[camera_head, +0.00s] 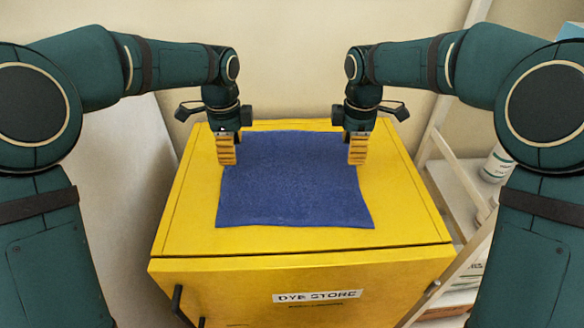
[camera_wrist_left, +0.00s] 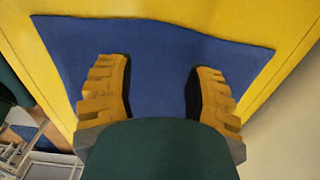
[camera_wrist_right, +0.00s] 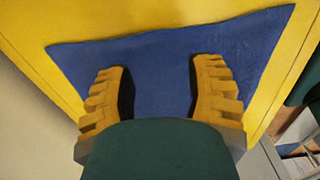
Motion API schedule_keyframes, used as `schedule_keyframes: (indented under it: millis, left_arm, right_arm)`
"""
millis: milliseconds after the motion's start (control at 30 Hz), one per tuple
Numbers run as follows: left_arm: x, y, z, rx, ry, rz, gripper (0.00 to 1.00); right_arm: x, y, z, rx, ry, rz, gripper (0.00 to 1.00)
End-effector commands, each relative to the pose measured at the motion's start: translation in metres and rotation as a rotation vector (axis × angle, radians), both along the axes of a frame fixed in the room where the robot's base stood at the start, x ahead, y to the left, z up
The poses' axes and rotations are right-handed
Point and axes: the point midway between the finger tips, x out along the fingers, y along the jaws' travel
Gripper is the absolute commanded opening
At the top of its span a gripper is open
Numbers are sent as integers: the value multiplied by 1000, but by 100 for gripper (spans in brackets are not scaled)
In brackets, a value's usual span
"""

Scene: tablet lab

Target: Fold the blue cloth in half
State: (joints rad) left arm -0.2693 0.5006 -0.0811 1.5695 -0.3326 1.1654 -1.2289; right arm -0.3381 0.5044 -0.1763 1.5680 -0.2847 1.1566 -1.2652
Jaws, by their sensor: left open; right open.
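The blue cloth (camera_head: 292,185) lies flat and spread out on top of the yellow cabinet (camera_head: 400,215). My left gripper (camera_head: 227,162) is over the cloth's left edge, towards its far part. My right gripper (camera_head: 357,160) is over the cloth's right edge at about the same depth. In the left wrist view the cloth (camera_wrist_left: 155,60) lies beyond and between open, empty fingers (camera_wrist_left: 160,85). In the right wrist view the cloth (camera_wrist_right: 165,65) likewise shows between open fingers (camera_wrist_right: 160,85). I cannot tell whether the fingertips touch the cloth.
The cabinet has a "DYE STORE" label (camera_head: 317,296) and a dark handle (camera_head: 178,303) on its front. A shelf rack with a white container (camera_head: 497,164) stands at the right. A wall is behind.

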Motion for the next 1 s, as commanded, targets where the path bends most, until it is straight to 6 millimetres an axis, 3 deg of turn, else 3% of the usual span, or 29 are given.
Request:
schedule_keyframes:
  millis: [200, 400, 1000]
  left_arm:
    - [-1, 0, -34, 1, 3, 0, 53]
    - [0, 0, -52, 0, 0, 1, 53]
    - [0, 0, -63, -1, -1, 1, 53]
  right_arm:
    - [-1, 0, -34, 0, 3, 0, 53]
    - [0, 0, -52, 1, 1, -1, 53]
    - [0, 0, -62, 1, 0, -1, 53]
